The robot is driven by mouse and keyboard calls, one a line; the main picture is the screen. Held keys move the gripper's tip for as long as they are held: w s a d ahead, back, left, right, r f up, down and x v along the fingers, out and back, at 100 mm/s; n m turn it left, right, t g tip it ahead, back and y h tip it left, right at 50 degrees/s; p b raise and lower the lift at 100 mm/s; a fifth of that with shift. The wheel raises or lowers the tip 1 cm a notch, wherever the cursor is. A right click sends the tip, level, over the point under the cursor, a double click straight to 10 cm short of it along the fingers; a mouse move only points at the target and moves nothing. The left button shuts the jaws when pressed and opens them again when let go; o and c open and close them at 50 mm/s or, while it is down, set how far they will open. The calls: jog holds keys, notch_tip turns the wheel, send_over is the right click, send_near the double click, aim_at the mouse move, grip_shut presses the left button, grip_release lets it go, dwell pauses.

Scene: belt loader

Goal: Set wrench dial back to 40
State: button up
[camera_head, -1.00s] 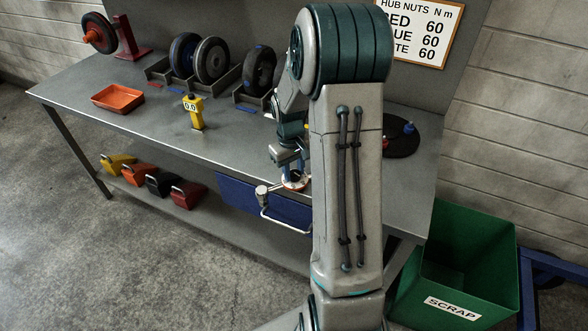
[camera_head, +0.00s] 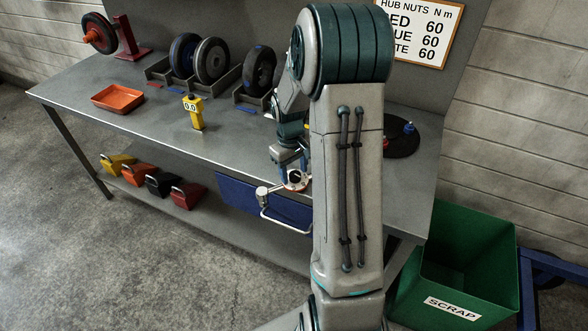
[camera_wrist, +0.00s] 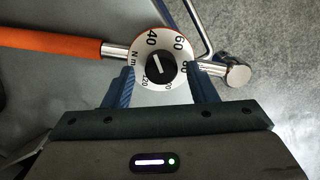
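The torque wrench has an orange handle (camera_wrist: 50,42) and a shiny metal head (camera_wrist: 237,72) in the wrist view. Between them is its round white dial (camera_wrist: 158,33), marked N m, with 40, 60, 80 and higher numbers. The dial's black centre knob (camera_wrist: 158,64) carries a short white mark, too small for a sure reading. My gripper (camera_wrist: 160,72) has one blue finger on each side of the dial, tips at its rim. Whether they press on it is unclear. In the head view, my gripper (camera_head: 295,176) is at the dial, near the bench's front edge; my arm hides much of the wrench.
A yellow display post (camera_head: 195,112) reads 0.0 on the bench (camera_head: 150,100). An orange tray (camera_head: 118,98) and racked wheels (camera_head: 212,60) stand farther left and back. A green scrap bin (camera_head: 460,260) is at lower right. The sign (camera_head: 420,32) lists 60 three times.

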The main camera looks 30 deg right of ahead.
aim_at(291, 172)
jog(key=shift+r, duration=0.1)
notch_tip(291, 172, up, 14)
jog(key=shift+w+a+f, duration=0.2)
jog(key=shift+w+a, duration=0.05)
jog(key=shift+a, duration=0.1)
dwell(0.5)
jog(key=s+a+r+m+t, duration=0.1)
jog(key=s+a, duration=0.5)
jog(key=s, duration=0.4)
jog(key=s+a+m+t, duration=0.1)
jog(key=s+a+t, duration=0.1)
jog(key=s+a, duration=0.5)
jog(key=s, duration=0.3)
jog(key=shift+a+r+t+y, duration=0.15)
jog(key=shift+r+t+y, duration=0.15)
jog(key=shift+r, duration=0.1)
